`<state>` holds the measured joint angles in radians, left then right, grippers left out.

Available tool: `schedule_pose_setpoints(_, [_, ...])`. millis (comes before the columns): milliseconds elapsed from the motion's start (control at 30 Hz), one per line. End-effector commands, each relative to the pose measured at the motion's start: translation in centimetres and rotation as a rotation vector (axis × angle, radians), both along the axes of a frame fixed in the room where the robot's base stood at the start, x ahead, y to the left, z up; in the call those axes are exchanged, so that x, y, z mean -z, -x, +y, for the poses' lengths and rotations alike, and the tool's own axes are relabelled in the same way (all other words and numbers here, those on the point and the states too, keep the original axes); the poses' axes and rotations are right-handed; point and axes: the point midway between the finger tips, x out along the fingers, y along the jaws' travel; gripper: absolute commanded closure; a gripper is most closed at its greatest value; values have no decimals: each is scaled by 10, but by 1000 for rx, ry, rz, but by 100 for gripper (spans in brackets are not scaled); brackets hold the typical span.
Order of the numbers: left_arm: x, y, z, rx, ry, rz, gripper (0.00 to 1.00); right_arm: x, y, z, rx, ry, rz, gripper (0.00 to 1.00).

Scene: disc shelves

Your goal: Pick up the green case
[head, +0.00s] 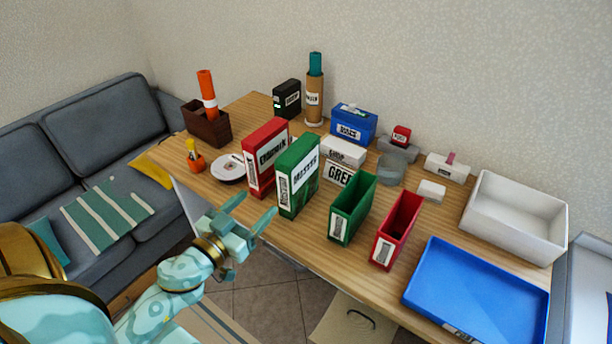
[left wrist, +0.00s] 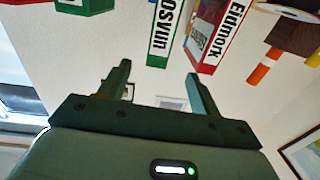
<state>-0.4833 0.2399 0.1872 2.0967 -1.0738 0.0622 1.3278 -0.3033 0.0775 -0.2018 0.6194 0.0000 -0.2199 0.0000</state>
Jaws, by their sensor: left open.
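The green case (head: 299,178) is a tall upright box with white labels, standing near the table's front edge. A red case (head: 267,158) of similar shape stands close on its left. In the left wrist view the green case (left wrist: 169,32) shows at the top, beyond the fingers, with the red case (left wrist: 208,32) beside it. My left gripper (head: 255,207) is open and empty, in front of the table edge, short of the green case and apart from it. In the left wrist view its two fingers (left wrist: 158,75) stand apart. My right gripper is not in view.
An open green holder (head: 351,206) and an open red holder (head: 396,229) stand right of the green case. A white box (head: 344,152) is behind it. A blue tray (head: 478,290) and white bin (head: 515,217) fill the right end. A white plate (head: 229,168) lies left.

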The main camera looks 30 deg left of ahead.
Motion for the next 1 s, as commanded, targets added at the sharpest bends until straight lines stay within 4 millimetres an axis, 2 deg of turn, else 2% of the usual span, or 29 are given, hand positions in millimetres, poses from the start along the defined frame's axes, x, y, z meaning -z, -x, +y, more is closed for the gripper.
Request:
schedule_pose_setpoints(167, [-3, -30, -1, 4, 12, -5, 36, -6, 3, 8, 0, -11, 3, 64])
schedule_pose_setpoints(400, [-2, -87, -1, 0, 14, -3, 36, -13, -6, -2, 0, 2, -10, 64])
schedule_pose_setpoints(500, [0, -102, -2, 1, 15, -1, 36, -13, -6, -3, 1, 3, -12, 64])
schedule_pose_setpoints(667, [1, -114, -2, 0, 15, 0, 36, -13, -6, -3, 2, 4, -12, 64])
schedule_pose_setpoints(900, [7, -151, -2, -1, 15, 0, 36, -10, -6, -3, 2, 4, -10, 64])
schedule_pose_setpoints(1000, [7, -160, -2, -1, 15, 0, 36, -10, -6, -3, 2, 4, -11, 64])
